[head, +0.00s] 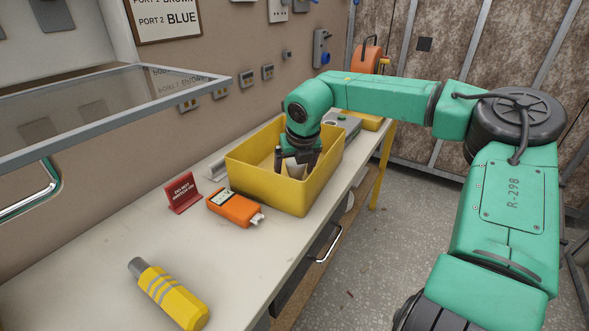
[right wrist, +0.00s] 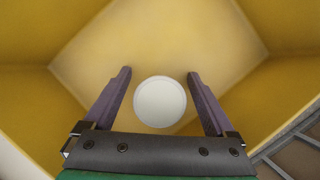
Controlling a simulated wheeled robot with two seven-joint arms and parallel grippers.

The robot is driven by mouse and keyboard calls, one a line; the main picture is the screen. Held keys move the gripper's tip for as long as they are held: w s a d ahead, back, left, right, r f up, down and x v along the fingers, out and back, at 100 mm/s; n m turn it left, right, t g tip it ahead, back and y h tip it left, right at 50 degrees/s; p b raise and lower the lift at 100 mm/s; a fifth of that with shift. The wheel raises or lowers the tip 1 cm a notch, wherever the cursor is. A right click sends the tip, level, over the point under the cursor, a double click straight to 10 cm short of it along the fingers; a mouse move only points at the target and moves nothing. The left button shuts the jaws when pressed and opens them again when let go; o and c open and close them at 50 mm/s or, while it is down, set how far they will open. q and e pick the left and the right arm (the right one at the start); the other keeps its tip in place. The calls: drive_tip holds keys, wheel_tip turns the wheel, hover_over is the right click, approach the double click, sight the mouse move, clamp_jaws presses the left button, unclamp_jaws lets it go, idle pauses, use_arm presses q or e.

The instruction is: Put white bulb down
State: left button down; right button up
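The white bulb (right wrist: 160,102) shows as a round white disc between the fingers in the right wrist view, with a narrow gap on each side. In the head view a pale part of it (head: 294,169) shows between the fingers, inside the yellow bin (head: 265,186). My right gripper (head: 297,172) points down into the bin, its fingers apart around the bulb; the right wrist view shows the fingers (right wrist: 160,74) apart too. The bin's front wall hides part of the inside, and I cannot tell whether the bulb touches its floor. My left gripper is not in view.
A yellow-and-grey cylinder (head: 170,294) lies at the front. A glass panel (head: 110,98) juts out at upper left. The bench between is clear.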

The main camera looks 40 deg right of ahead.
drive_tip(key=shift+r, duration=0.35)
drive_tip(key=v, duration=1.1)
drive_tip(key=shift+s+r, duration=0.25)
drive_tip(key=shift+a, duration=0.1)
idle(1.2)
